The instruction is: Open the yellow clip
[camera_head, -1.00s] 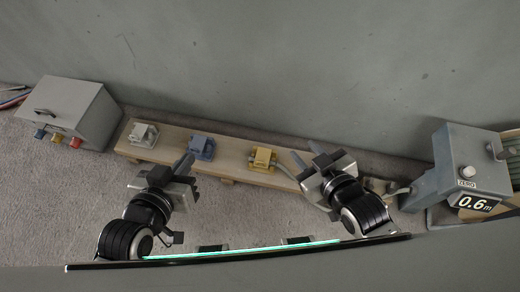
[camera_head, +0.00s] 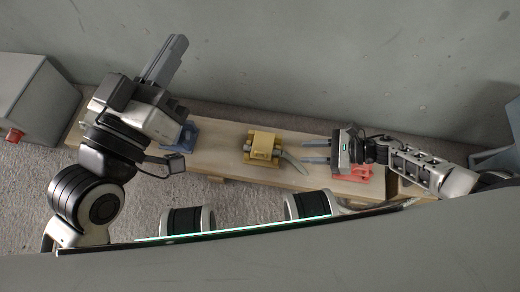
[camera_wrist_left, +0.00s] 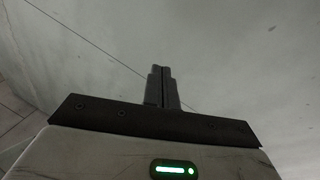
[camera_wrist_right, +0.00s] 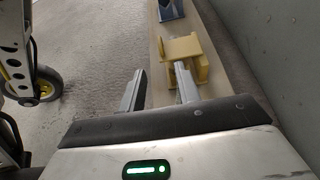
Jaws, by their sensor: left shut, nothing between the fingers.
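The yellow clip (camera_head: 262,148) sits on the wooden beam, with a pale conduit (camera_head: 290,160) coming out of its right side. Its flat yellow top also shows in the right wrist view (camera_wrist_right: 184,47); whether it is latched I cannot tell. My right gripper (camera_head: 303,151) is open and empty, right of the clip. Its fingers point left towards the clip, and in the right wrist view (camera_wrist_right: 158,80) one finger overlaps the near part of the clip. My left gripper (camera_head: 180,40) is shut and empty, raised over the left part of the beam, pointing up-right towards the wall.
The wooden beam (camera_head: 225,155) runs along the wall. A blue clip (camera_head: 188,136) stands left of the yellow one, partly behind my left arm. A red clip (camera_head: 352,174) lies under my right gripper. A grey box (camera_head: 30,95) stands at the left.

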